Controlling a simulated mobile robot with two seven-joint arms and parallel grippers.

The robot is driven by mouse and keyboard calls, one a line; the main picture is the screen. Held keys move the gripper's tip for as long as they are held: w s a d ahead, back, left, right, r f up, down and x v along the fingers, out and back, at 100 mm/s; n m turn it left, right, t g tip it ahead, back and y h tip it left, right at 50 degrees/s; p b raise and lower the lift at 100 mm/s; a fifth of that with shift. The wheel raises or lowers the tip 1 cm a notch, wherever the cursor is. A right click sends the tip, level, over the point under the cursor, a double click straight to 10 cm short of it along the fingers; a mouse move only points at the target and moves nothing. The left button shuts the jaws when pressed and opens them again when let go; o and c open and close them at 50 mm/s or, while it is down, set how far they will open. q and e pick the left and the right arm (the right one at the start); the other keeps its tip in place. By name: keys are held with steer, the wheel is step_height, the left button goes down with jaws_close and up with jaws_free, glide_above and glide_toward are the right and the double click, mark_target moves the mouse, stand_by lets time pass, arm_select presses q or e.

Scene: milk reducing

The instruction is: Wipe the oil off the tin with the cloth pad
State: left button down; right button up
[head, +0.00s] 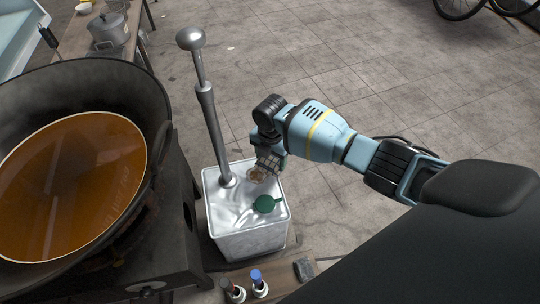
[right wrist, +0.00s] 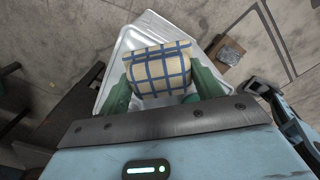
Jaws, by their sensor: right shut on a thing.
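The tin (head: 250,244) is a square silvery can with a pale, shiny top; part of it also shows in the right wrist view (right wrist: 147,28). My right gripper (head: 266,168) is over the back right part of the tin top. It is shut on the cloth pad (right wrist: 158,68), which is cream with blue checks and lies between the green fingers. In the head view only a small bit of the pad (head: 257,174) shows. I cannot tell whether the pad touches the tin. No clear oil patch can be told from the glossy top. My left gripper is out of view.
A large wok of brown oil (head: 75,185) stands at left. Two small bottles (head: 259,284) and a dark block (head: 304,269) are in front. Open floor lies behind.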

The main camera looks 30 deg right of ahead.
mark_target(258, 166)
steer(key=shift+w+a+b, duration=0.15)
steer(key=shift+w+a, duration=0.15)
steer(key=shift+a, duration=0.65)
steer(key=shift+w+a+b, duration=0.15)
steer(key=shift+w+a, duration=0.1)
steer(key=shift+a, duration=0.7)
steer(key=shift+a, duration=0.1)
steer(key=shift+w+a+r+b, duration=0.1)
steer(key=shift+w+a+b, duration=0.15)
steer(key=shift+a, duration=0.65)
steer(key=shift+w+a+r+b, duration=0.15)
steer(key=shift+w+a, duration=0.1)
steer(key=shift+a, duration=0.6)
steer(key=shift+a, duration=0.1)
steer(key=shift+a+r+p, duration=0.15)
steer(key=shift+r+p, duration=1.85)
steer(key=shift+r, duration=0.95)
steer(key=shift+r+p, duration=1)
steer(key=shift+r, duration=0.5)
